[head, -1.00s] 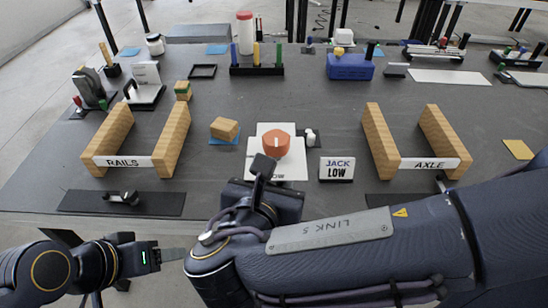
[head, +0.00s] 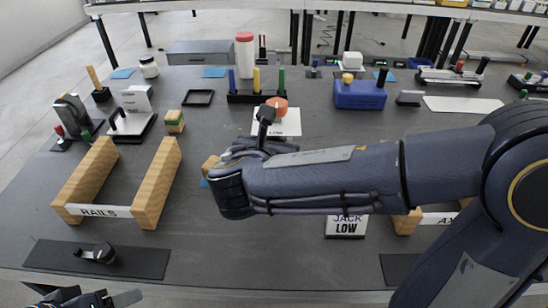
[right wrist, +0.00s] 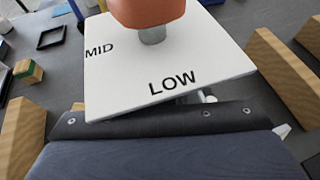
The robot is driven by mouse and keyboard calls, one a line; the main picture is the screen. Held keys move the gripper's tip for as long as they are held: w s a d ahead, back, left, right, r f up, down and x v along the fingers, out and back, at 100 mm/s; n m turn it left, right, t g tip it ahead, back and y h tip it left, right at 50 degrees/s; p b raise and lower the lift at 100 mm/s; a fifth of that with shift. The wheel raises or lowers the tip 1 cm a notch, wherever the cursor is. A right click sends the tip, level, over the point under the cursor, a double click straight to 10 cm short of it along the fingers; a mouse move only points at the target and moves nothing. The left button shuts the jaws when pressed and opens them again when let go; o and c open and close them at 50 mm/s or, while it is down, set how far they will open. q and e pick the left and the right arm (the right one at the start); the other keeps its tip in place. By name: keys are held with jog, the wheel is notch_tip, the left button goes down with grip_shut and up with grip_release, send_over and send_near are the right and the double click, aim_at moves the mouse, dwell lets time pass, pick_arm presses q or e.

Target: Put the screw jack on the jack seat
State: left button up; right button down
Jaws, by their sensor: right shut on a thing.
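What I take to be the screw jack is an orange head (head: 279,105) on a grey stem over a white plate (head: 291,127). In the right wrist view the orange head (right wrist: 146,11) and the plate (right wrist: 190,57) marked MID and LOW are close to the camera. My right gripper (head: 266,118) is shut on this piece and holds it above the table. Its fingers are mostly hidden, so the exact grip point is unclear. My left gripper (head: 112,298) shows only partly at the lower left edge. I cannot pick out the jack seat; my right arm covers the middle of the table.
A JACK LOW sign (head: 346,227) stands below my right forearm. Wooden RAILS supports (head: 158,185) stand left, AXLE supports (head: 406,222) right, partly hidden. A wooden block (head: 210,165) is half covered by my arm. A peg rack (head: 257,97) and blue box (head: 360,95) stand farther back.

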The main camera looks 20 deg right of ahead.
jog(key=shift+w+d+f+b, duration=0.35)
jog(key=shift+w+f, duration=0.7)
jog(key=shift+f, duration=0.55)
jog(key=shift+w+d+f+b, duration=0.25)
jog(key=shift+w+f+b, duration=0.15)
jog(key=shift+w+f, duration=0.95)
jog(key=shift+w+d+f+b, duration=0.35)
jog(key=shift+w+f, duration=0.45)
jog(key=shift+f, duration=1.05)
jog(key=shift+f, duration=0.2)
jog(key=c, duration=1.1)
grip_release()
